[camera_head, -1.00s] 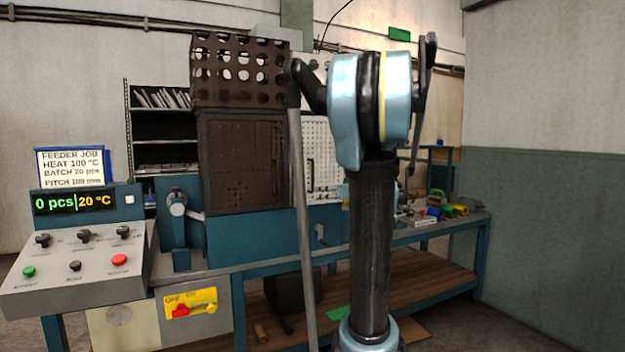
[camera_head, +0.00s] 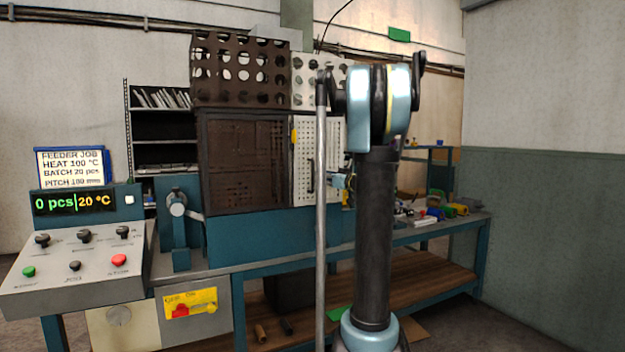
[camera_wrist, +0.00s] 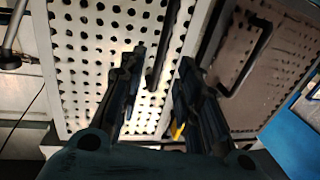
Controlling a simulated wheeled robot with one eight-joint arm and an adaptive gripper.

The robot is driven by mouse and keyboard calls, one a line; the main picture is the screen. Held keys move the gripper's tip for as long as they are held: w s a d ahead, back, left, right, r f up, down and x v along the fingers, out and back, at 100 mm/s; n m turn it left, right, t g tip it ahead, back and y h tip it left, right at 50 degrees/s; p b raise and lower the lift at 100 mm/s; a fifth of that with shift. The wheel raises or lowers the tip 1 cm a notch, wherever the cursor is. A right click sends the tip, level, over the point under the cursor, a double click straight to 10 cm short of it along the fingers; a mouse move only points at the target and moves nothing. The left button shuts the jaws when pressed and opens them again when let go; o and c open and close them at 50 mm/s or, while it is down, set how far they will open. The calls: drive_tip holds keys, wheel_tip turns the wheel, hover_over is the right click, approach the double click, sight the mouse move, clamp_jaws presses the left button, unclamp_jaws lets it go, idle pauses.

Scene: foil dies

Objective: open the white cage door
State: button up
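The white perforated cage door (camera_head: 330,140) is on the right half of the cage and looks shut in the head view. It fills the middle of the wrist view (camera_wrist: 85,55). Its dark handle (camera_head: 310,175) stands upright on the door. In the wrist view the handle (camera_wrist: 168,40) shows between my two dark fingers. My gripper (camera_wrist: 160,62) is open, with a gap on both sides of the handle; whether it touches the handle I cannot tell. In the head view my gripper (camera_head: 342,182) is small and mostly hidden behind my arm.
A brown perforated door (camera_head: 245,165) with its own handle (camera_wrist: 245,60) is beside the white one. A yellow tag (camera_head: 294,135) sits at the seam. A control panel (camera_head: 75,262) is at the left. Small coloured items (camera_head: 440,208) lie on the bench at the right.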

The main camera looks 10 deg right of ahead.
hover_over(313, 189)
drive_tip(key=shift+w, duration=0.45)
drive_tip(key=shift+c, duration=0.2)
clamp_jaws()
